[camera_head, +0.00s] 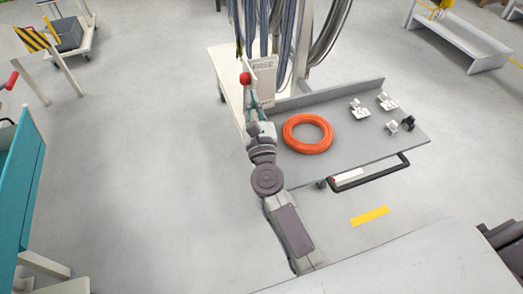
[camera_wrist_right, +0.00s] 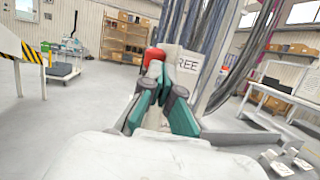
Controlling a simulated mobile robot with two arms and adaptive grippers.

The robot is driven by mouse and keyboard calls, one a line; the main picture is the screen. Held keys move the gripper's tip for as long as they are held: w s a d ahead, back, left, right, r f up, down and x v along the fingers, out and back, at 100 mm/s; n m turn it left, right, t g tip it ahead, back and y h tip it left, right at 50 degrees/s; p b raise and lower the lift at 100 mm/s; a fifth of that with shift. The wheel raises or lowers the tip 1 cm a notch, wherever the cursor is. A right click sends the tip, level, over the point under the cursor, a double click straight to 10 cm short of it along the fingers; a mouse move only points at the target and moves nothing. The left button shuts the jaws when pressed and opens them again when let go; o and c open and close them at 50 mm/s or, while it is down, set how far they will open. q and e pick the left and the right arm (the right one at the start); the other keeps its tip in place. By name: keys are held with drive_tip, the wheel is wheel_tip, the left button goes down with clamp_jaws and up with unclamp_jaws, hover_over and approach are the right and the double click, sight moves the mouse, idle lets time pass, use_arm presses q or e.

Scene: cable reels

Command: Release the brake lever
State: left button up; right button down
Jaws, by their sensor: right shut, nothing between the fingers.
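The brake lever (camera_head: 245,79) shows as a red knob at the left end of the grey cart, in front of a pale plate (camera_head: 263,80). The red knob also shows in the wrist view (camera_wrist_right: 155,56), just beyond my fingertips. My right gripper (camera_head: 253,104) reaches up to just below the knob. Its teal fingers (camera_wrist_right: 160,82) are shut with nothing between them. They overlap the pale lever stem in the wrist view, so I cannot tell whether they touch it. The plate there shows the letters "REE"; the rest is hidden. My left gripper is not in view.
An orange cable coil (camera_head: 307,133) lies on the grey cart top (camera_head: 350,148), right of my arm. Small white fittings (camera_head: 386,101) stand farther right. Cables (camera_head: 285,30) hang behind the lever. A black push handle (camera_head: 375,178) runs along the front.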

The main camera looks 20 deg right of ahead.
idle(0.5)
drive_tip(key=v, duration=1.2)
drive_tip(key=shift+w, duration=0.1)
